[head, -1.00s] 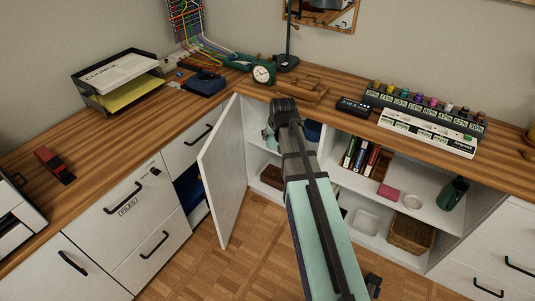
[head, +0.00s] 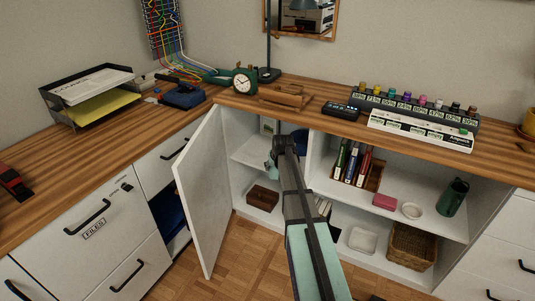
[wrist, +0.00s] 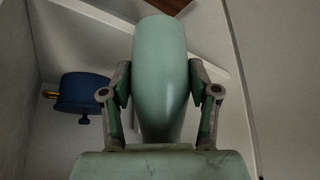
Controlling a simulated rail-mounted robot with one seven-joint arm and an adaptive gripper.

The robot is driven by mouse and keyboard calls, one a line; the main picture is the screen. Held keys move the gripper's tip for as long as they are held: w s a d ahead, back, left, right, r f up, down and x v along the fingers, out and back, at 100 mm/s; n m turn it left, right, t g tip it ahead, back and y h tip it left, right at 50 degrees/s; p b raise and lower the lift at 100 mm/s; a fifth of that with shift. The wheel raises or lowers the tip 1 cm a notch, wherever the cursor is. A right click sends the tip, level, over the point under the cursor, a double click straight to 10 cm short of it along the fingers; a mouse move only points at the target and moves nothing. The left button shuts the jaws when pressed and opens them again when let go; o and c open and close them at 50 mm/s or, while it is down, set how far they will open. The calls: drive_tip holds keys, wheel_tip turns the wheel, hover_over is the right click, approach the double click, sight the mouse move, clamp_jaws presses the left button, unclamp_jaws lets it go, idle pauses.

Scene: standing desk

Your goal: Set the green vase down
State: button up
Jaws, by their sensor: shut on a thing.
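The green vase (wrist: 160,75) is a smooth, pale green rounded body that fills the middle of the wrist view. My gripper (wrist: 160,92) is shut on it, one finger on each side. In the head view, a pale green part, apparently the vase (head: 272,162), shows left of my gripper (head: 279,150), inside the open left cupboard bay at about the height of its middle shelf (head: 250,150). My arm hides much of this spot. I cannot tell whether the vase touches the shelf.
The white cupboard door (head: 203,190) stands open close left of my arm. A blue pot (wrist: 82,93) is left of the vase in the wrist view. A brown box (head: 263,197) is below. The right bay holds books (head: 352,163) and a dark green jug (head: 453,197).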

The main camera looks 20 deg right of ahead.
drive_tip(key=w, duration=0.4)
drive_tip(key=w+d+b, duration=0.1)
drive_tip(key=w, duration=0.3)
drive_tip(key=w+d, duration=0.1)
drive_tip(key=w, duration=0.3)
drive_tip(key=shift+d+b, duration=0.25)
drive_tip(key=shift+b, duration=0.15)
drive_tip(key=w, duration=0.3)
drive_tip(key=shift+w+d+b, duration=0.2)
drive_tip(key=shift+d+b, duration=0.1)
drive_tip(key=shift+d, duration=0.1)
drive_tip(key=shift+f, duration=0.55)
drive_tip(key=shift+s+f, duration=0.1)
drive_tip(key=shift+f, duration=0.05)
drive_tip(key=shift+f, duration=0.1)
drive_tip(key=o, duration=1.4)
drive_tip(key=shift+f, duration=0.1)
drive_tip(key=shift+c, duration=0.2)
drive_tip(key=shift+s+r, duration=0.15)
drive_tip(key=shift+r, duration=0.35)
drive_tip(key=s+a, duration=0.1)
drive_tip(key=s, duration=0.3)
drive_tip(key=s+p, duration=0.1)
drive_tip(key=s, duration=0.3)
drive_tip(key=s+a+p, duration=0.1)
drive_tip(key=s, duration=0.3)
drive_tip(key=shift+a+r, duration=0.2)
drive_tip(key=shift+a, duration=0.15)
